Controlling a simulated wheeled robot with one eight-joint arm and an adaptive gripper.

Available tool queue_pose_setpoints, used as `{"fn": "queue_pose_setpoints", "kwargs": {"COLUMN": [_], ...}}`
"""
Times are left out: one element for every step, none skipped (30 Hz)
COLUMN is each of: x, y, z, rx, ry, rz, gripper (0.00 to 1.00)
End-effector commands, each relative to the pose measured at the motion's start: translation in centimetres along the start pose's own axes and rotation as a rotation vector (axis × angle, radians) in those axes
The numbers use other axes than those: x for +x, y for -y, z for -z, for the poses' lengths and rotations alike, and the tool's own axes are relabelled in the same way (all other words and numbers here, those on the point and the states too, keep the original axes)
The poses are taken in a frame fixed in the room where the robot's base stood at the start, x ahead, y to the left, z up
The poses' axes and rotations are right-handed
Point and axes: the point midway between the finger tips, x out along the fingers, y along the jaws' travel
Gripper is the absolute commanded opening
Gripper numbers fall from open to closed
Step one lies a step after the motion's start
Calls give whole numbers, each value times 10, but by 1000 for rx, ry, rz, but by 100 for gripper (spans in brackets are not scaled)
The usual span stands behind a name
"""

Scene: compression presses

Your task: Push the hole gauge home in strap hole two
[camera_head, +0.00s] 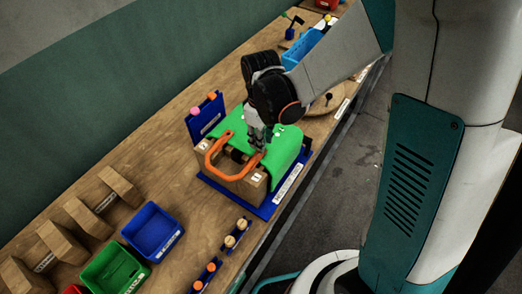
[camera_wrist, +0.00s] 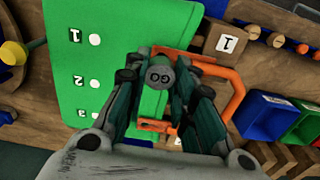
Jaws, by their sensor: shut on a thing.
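My gripper (camera_head: 258,142) is shut on the hole gauge, whose round grey end marked GO (camera_wrist: 160,77) shows between the fingers (camera_wrist: 163,88) in the wrist view. The green strap (camera_head: 284,143) lies over a block on a blue base. In the wrist view the strap (camera_wrist: 125,20) has white holes labelled 1, 2 and 3. Strap hole two (camera_wrist: 93,83) is uncovered and lies left of the gauge and fingers, apart from them. The gauge's lower end is hidden, and its height over the strap cannot be told. In the head view my gripper hides the gauge.
An orange handle (camera_head: 212,160) loops beside the strap near the wooden block marked 1 (camera_wrist: 226,42). A blue upright panel (camera_head: 207,117) stands behind. Blue (camera_head: 153,232) and green (camera_head: 113,270) bins and wooden wedges stand at the lower left. Bare tabletop lies left of the press.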

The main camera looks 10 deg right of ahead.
Motion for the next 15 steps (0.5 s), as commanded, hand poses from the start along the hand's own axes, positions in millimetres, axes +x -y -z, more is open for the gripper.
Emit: {"fn": "queue_pose_setpoints", "kwargs": {"x": [-3,-4,-6,-8,-10,-12,-14,-15,-17,-19,-20,-23,-24,-26,-28], "y": [0,0,0,0,0,0,0,0,0,0,0,0,0,0,0], "z": [0,0,0,0,0,0,0,0,0,0,0,0,0,0,0], "rx": [0,0,0,0,0,0,0,0,0,0,0,0,0,0,0], "ry": [0,0,0,0,0,0,0,0,0,0,0,0,0,0,0], "rz": [0,0,0,0,0,0,0,0,0,0,0,0,0,0,0], "gripper": [0,0,0,0,0,0,0,0,0,0,0,0,0,0,0]}}
